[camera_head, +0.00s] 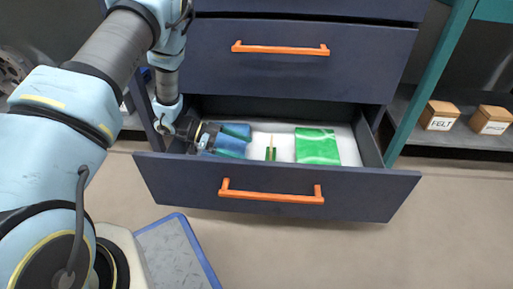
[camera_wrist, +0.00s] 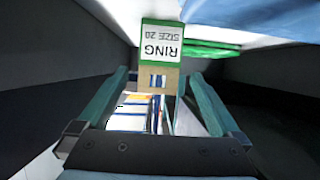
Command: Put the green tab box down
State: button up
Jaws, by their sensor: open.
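The green tab box (camera_wrist: 160,45) is a small cardboard-brown box with a green-edged white label reading "RING SIZE 20", upside down in the wrist view. In the head view the green tab box (camera_head: 270,153) stands in the open drawer (camera_head: 158,168), near the middle of its white floor. My gripper (camera_head: 245,143) reaches into the drawer from the left with its teal fingers apart. In the wrist view my gripper (camera_wrist: 161,78) is open, with the box lined up between and just beyond the fingertips. Whether a finger touches it I cannot tell.
A green packet (camera_head: 317,146) lies right of the box. A blue packet (camera_head: 232,131) lies left, partly behind my gripper. The drawer front with its orange handle (camera_head: 270,196) borders the near side. A shut drawer (camera_head: 290,66) is above. Labelled wooden boxes (camera_head: 440,115) stand at right.

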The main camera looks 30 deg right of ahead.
jog(key=p+v, duration=0.1)
jog(key=v, duration=0.3)
jog(key=shift+w+a+r, duration=0.15)
jog(key=shift+w+a, duration=0.1)
jog(key=shift+a, duration=0.05)
